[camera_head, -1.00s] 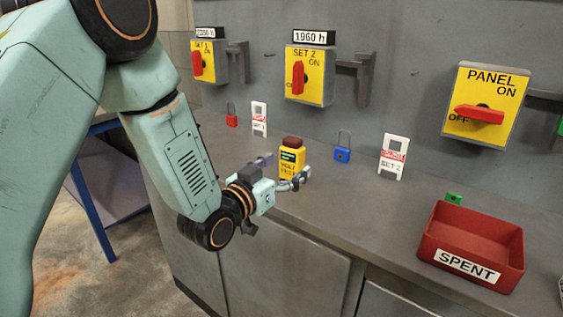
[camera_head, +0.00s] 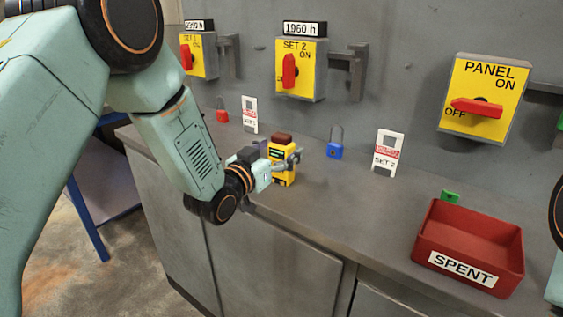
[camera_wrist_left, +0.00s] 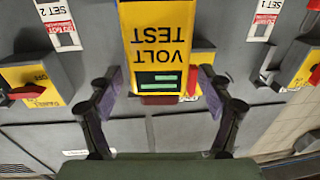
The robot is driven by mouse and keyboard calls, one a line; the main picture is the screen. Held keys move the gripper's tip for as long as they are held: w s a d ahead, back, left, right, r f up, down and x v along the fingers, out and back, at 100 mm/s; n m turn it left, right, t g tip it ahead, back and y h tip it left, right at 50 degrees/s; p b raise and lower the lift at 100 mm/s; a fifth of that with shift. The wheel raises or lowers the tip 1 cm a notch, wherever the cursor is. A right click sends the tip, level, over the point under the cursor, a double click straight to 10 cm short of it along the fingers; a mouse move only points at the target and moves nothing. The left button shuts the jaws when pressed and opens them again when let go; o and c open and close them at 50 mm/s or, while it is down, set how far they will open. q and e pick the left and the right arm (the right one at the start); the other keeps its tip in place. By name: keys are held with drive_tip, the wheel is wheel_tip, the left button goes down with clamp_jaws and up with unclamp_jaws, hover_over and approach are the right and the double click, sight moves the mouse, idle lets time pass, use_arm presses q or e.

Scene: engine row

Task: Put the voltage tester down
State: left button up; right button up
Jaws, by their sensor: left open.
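The voltage tester (camera_head: 283,170) is a yellow box with a dark red top and a small green display. It stands upright on the grey counter (camera_head: 340,215). My left gripper (camera_head: 280,155) is open, with its fingers on either side of the tester. In the left wrist view the tester (camera_wrist_left: 160,45) appears upside down, its VOLT TEST label facing me. There the open fingers of the left gripper (camera_wrist_left: 160,92) flank its top end, with gaps showing on both sides. My right gripper is not in view.
A red SPENT tray (camera_head: 425,245) is at the right, with a green block (camera_head: 450,196) behind it. A blue padlock (camera_head: 334,149), a SET 2 tag (camera_head: 386,160), a SET 1 tag (camera_head: 249,115) and a red padlock (camera_head: 222,115) stand along the wall. Yellow switch boxes hang above.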

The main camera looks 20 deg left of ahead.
use_arm(q)
drive_tip(key=shift+w+d, duration=0.1)
drive_tip(key=shift+w, duration=0.35)
drive_tip(key=shift+w+d+r, duration=0.15)
drive_tip(key=shift+d, duration=0.1)
drive_tip(key=shift+w+a, duration=0.1)
drive_tip(key=shift+a, duration=0.05)
drive_tip(key=c, duration=1.6)
